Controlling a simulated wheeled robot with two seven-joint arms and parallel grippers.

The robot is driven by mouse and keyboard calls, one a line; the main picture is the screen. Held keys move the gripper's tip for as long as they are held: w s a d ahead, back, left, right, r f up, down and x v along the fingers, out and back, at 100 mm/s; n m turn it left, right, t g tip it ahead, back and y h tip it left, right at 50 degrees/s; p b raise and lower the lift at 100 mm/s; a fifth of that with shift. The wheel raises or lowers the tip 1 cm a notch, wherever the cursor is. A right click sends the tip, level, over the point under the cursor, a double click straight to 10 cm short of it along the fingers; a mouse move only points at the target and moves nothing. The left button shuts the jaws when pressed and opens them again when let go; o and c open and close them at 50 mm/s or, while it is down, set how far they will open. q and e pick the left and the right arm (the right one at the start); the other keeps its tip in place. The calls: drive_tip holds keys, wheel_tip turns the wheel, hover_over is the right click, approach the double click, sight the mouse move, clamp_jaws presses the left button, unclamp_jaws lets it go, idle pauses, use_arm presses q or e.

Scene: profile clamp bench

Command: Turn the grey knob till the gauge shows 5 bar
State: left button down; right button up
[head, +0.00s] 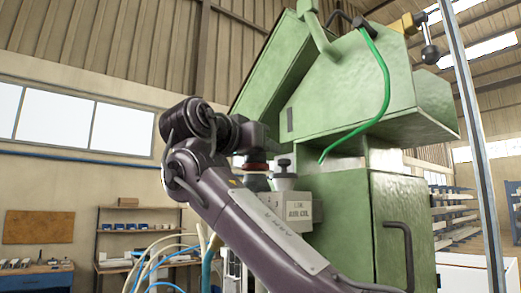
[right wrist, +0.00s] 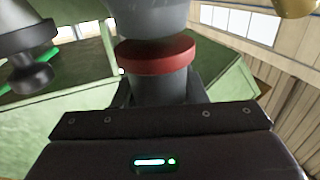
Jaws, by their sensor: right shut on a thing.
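The grey knob (right wrist: 158,91) stands between the fingers of my right gripper in the right wrist view. A red ring (right wrist: 155,57) lies just beyond it, against a lighter grey body (right wrist: 155,18). My right gripper (right wrist: 160,98) is shut on the knob. In the head view my right gripper (head: 252,150) is at the red ring (head: 255,166), above the grey unit marked AIR OIL (head: 293,209). The knob itself is largely hidden there by my gripper. I see no gauge face in either view, so its reading cannot be told. My left gripper is not in view.
A second, dark-topped fitting (head: 284,167) stands close to the right of my gripper; it also shows in the right wrist view (right wrist: 30,72). The green machine (head: 340,215) rises behind, with a green hose (head: 386,85). Hoses (head: 165,250) hang at the left.

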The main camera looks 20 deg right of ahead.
drive_tip(key=o, duration=1)
drive_tip(key=shift+c, duration=0.2)
drive_tip(key=b+v, duration=0.3)
drive_tip(key=v, duration=0.4)
drive_tip(key=shift+w+a+f, duration=0.1)
drive_tip(key=shift+f, duration=0.05)
drive_tip(key=shift+s+a, duration=0.35)
drive_tip(key=shift+a, duration=0.05)
drive_tip(key=shift+d, duration=0.15)
